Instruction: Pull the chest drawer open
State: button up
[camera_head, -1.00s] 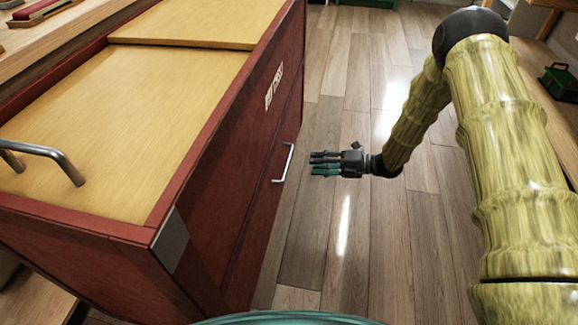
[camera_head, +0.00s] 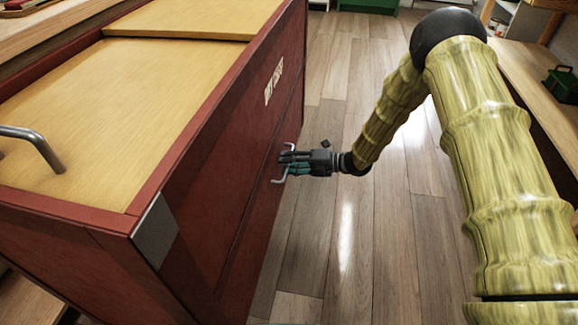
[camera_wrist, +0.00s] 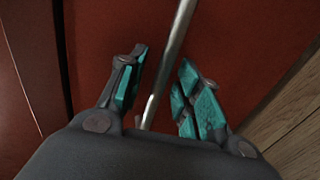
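The red chest (camera_head: 205,180) with a pale wooden top stands at the left of the head view. Its drawer front (camera_head: 262,205) is on the side facing my arm, and the drawer looks closed. The metal bar handle (camera_head: 279,181) is partly hidden behind my gripper (camera_head: 289,162). In the wrist view the handle (camera_wrist: 167,60) runs between the two teal-padded fingers of my gripper (camera_wrist: 163,85). The fingers are open, with a gap visible on both sides of the bar. The red drawer face (camera_wrist: 235,45) lies just beyond the fingertips.
The wooden floor (camera_head: 385,240) to the right of the chest is clear. A metal handle (camera_head: 35,140) stands up from the chest's top at left. A wooden bench (camera_head: 520,75) with a green box (camera_head: 562,83) is at the right.

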jog(key=shift+a, duration=0.2)
grip_shut()
jog(key=shift+d, duration=0.1)
